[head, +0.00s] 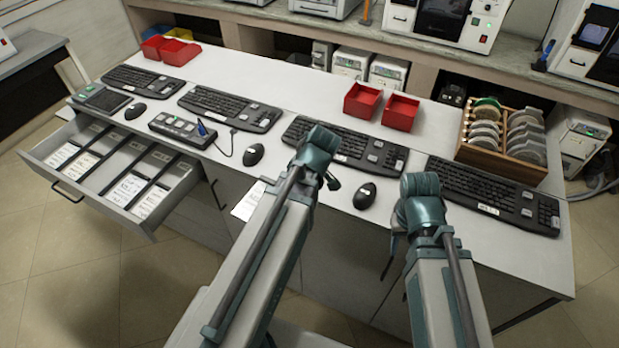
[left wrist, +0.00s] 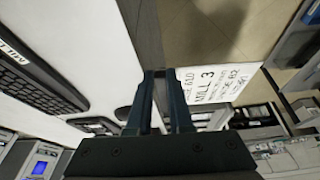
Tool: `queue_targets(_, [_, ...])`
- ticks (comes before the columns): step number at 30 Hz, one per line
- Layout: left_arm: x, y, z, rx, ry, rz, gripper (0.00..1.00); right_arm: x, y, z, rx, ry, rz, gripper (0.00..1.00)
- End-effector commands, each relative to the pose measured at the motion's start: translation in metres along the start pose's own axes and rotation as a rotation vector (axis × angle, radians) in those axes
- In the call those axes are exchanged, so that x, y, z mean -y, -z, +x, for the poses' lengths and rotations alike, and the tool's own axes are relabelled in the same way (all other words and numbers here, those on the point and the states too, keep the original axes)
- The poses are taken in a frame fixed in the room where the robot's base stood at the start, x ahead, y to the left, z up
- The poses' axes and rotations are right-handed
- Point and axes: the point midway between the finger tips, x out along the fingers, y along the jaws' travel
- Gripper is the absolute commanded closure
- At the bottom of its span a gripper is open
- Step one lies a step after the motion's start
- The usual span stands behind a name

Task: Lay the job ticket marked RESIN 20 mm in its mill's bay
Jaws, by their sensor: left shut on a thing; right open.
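My left gripper (left wrist: 160,80) is shut on a white printed ticket (left wrist: 212,82), past the counter's front edge. The ticket's print includes "MILL 3"; I cannot make out RESIN 20 mm on it. In the head view the ticket (head: 247,201) shows beside my left arm, which hides that gripper. An open drawer (head: 101,208) at the left has several bays split by dark labelled strips, with white tickets lying in some; their print is too small to read. My right gripper (head: 394,243) is open, partly hidden behind its arm at the counter's front edge.
Several keyboards (head: 230,108), mice (head: 253,154), red bins (head: 362,100) and a wooden disc rack (head: 503,157) stand on the white counter. Machines (head: 445,20) line the bench behind. Open floor lies below the drawer.

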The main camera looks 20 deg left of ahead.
Motion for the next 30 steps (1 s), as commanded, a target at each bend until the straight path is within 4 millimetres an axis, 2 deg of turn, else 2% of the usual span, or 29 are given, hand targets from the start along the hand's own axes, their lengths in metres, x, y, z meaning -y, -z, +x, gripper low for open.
queue_targets(1, [0.009,0.003,-0.001,0.000,0.000,0.000,1.00,0.000,0.000,-0.002,0.000,0.000,0.000,0.58])
queue_targets(6, [0.019,0.009,0.001,0.000,-0.003,0.005,1.00,0.000,0.000,-0.003,0.000,0.000,0.001,0.58])
queue_targets(17, [0.023,0.009,0.006,0.000,-0.004,0.008,1.00,0.000,0.000,0.002,0.000,0.000,0.000,0.58])
queue_targets(20, [0.023,0.005,0.017,0.000,-0.004,0.008,1.00,0.001,0.001,0.014,0.000,0.000,0.000,0.58])
queue_targets(30, [0.023,-0.021,0.079,0.000,-0.004,0.008,1.00,0.007,0.005,0.080,0.000,-0.002,-0.007,0.58])
